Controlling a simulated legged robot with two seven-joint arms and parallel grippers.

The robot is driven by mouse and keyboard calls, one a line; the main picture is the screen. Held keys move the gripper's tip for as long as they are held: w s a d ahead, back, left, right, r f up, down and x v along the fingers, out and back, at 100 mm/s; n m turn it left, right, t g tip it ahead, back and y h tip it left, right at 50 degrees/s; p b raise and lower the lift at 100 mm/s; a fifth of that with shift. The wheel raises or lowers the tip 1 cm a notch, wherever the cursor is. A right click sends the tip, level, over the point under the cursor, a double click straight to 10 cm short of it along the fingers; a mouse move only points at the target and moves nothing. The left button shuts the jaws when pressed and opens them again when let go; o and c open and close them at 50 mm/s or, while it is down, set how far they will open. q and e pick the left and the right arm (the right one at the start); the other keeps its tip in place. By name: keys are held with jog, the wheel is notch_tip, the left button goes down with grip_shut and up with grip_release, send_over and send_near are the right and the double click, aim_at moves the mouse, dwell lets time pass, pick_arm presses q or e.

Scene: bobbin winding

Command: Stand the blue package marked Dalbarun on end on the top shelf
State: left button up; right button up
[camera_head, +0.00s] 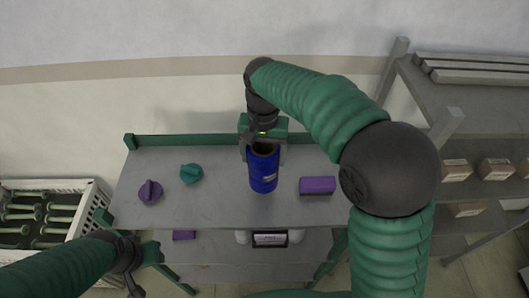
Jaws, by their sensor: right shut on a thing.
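The blue package (263,174) is a dark blue cylinder with a hollow upper end and a small pale label, too small to read. It is upright over the middle of the grey top shelf (223,210). My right gripper (263,146) is shut on its upper part, one finger on each side. I cannot tell whether its lower end touches the shelf. My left gripper (133,278) is at the lower left, in front of the shelf and away from the package. Its fingers are not clear.
A purple knob-like piece (150,192) and a teal one (191,173) stand left of the package. A purple block (317,186) lies close on its right. A white crate (88,195) is at left. A grey rack (440,104) with small boxes is at right.

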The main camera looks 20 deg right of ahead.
jog(key=shift+f+b, duration=0.3)
jog(key=shift+f, duration=0.4)
pick_arm(q)
notch_tip(320, 180, down, 3)
jog(key=shift+d+r+b, duration=0.15)
jog(key=shift+b, duration=0.75)
pick_arm(e)
notch_tip(320, 180, down, 3)
jog(key=shift+f, duration=0.1)
jog(key=o, duration=1.2)
pick_arm(q)
jog(key=shift+d, duration=0.2)
pick_arm(e)
jog(key=o, duration=0.5)
jog(key=shift+d, duration=0.25)
